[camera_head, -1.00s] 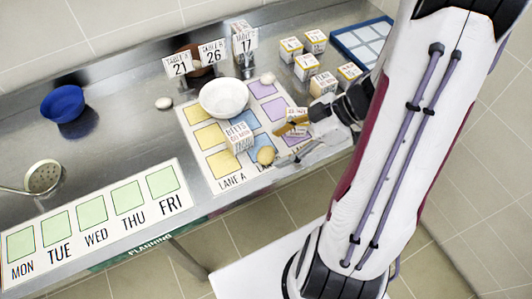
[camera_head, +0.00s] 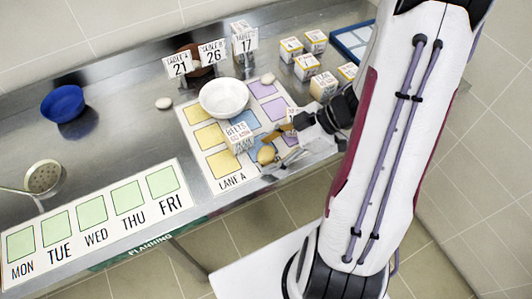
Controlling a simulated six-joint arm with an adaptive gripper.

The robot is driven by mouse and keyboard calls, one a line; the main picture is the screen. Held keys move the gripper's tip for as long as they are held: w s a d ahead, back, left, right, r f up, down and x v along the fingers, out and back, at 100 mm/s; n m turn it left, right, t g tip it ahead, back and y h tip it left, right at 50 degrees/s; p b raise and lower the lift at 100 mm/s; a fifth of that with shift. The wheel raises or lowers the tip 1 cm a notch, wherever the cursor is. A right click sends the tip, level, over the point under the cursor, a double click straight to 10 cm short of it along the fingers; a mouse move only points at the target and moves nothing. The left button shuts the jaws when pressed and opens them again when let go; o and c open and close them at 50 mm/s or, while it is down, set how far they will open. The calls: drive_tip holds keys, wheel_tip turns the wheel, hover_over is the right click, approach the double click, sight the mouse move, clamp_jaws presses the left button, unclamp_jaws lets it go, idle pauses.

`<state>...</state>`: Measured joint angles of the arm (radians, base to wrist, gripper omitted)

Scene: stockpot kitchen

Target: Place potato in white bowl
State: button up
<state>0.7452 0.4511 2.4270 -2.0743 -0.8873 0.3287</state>
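The potato (camera_head: 266,154) is a small tan-yellow lump on the lane mat, right beside the box labelled BEETS. The white bowl (camera_head: 222,110) stands upright on the same mat, farther back and to the left of the potato. Its visible inside looks empty. My gripper (camera_head: 270,147) is low over the front right of the mat, with its fingers apart and their tips close to the potato. I cannot tell whether a finger touches it. My arm hides part of the mat's right side.
The BEETS box (camera_head: 238,137) stands between the potato and the bowl's front. Another small box (camera_head: 291,115) is by my gripper. Several boxes stand at the back right. A pale round item (camera_head: 267,79) lies right of the bowl. A blue bowl (camera_head: 63,104) is far left.

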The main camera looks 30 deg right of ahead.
sight(271, 152)
drive_tip(key=c, duration=1.1)
drive_tip(key=shift+c, duration=0.2)
drive_tip(key=shift+r, duration=0.15)
drive_tip(key=shift+r, duration=4.85)
